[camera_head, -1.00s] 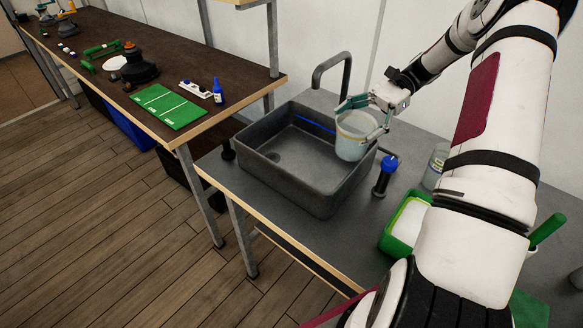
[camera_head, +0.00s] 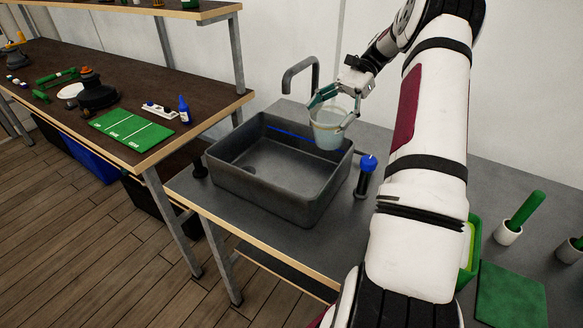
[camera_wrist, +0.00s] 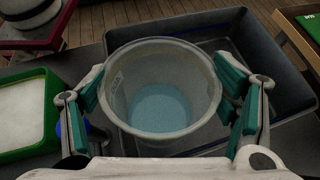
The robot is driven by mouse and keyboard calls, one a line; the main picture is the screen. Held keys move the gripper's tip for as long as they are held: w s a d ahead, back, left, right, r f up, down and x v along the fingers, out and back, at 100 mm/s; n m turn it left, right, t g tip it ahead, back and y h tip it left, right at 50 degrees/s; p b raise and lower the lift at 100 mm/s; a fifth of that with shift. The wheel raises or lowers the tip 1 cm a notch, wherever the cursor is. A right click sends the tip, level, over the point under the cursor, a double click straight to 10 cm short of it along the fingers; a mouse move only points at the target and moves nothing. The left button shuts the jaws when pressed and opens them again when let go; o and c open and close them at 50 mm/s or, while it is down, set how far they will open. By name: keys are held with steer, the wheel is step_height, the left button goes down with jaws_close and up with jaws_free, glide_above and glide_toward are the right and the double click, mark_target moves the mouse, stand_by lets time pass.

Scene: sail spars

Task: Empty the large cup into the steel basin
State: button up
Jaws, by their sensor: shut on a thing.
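The large cup (camera_head: 328,130) is a pale translucent vessel, roughly upright, at the right rear part of the steel basin. In the wrist view the cup (camera_wrist: 160,60) shows its open rim, with light blue liquid at its bottom. My gripper (camera_head: 333,108) is shut on the cup, with a green-padded finger on each side of it. The fingers also show in the wrist view (camera_wrist: 163,92). The steel basin (camera_head: 262,185) is a dark grey rectangular sink with a blue line on its inner back wall. The cup hides part of its right rear rim.
A curved tap (camera_head: 301,70) stands behind the basin. A blue-topped bottle (camera_head: 365,176) stands right of it. A green tub of white material (camera_wrist: 24,113) is near, with a green mat (camera_head: 510,295) further right. The brown workbench (camera_head: 60,60) is at left.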

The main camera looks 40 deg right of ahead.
mark_target(319, 126)
steer(key=shift+s+a+r+h+p, duration=0.25)
steer(key=shift+s+r+h+p, duration=0.05)
steer(key=shift+s, duration=0.05)
steer(key=a+h+p, duration=0.1)
steer(key=a+f+h+p, duration=0.1)
steer(key=p, duration=0.1)
steer(key=a+h+p, duration=0.1)
steer(key=shift+a+f, duration=0.2)
steer(key=shift+f, duration=0.05)
steer(key=shift+a+f+h+p, duration=0.25)
steer(key=shift+f+h+p, duration=0.1)
steer(key=shift+f, duration=0.25)
steer(key=shift+a+f+h+p, duration=0.2)
steer(key=shift+a+f+h, duration=0.1)
steer(key=shift+f, duration=0.25)
steer(key=shift+a+f+h+p, duration=0.25)
steer(key=shift+f+h+p, duration=0.1)
steer(key=shift+f, duration=0.25)
steer(key=a+h+p, duration=0.1)
steer(key=h+p, duration=0.1)
steer(key=shift+a+r+h, duration=0.1)
steer(key=shift+r+h, duration=0.05)
steer(key=shift+h, duration=0.15)
steer(key=shift+a+r, duration=0.1)
steer(key=shift+a+r+t+h+p, duration=0.3)
steer(key=shift+h+p, duration=0.25)
steer(key=shift+h, duration=0.35)
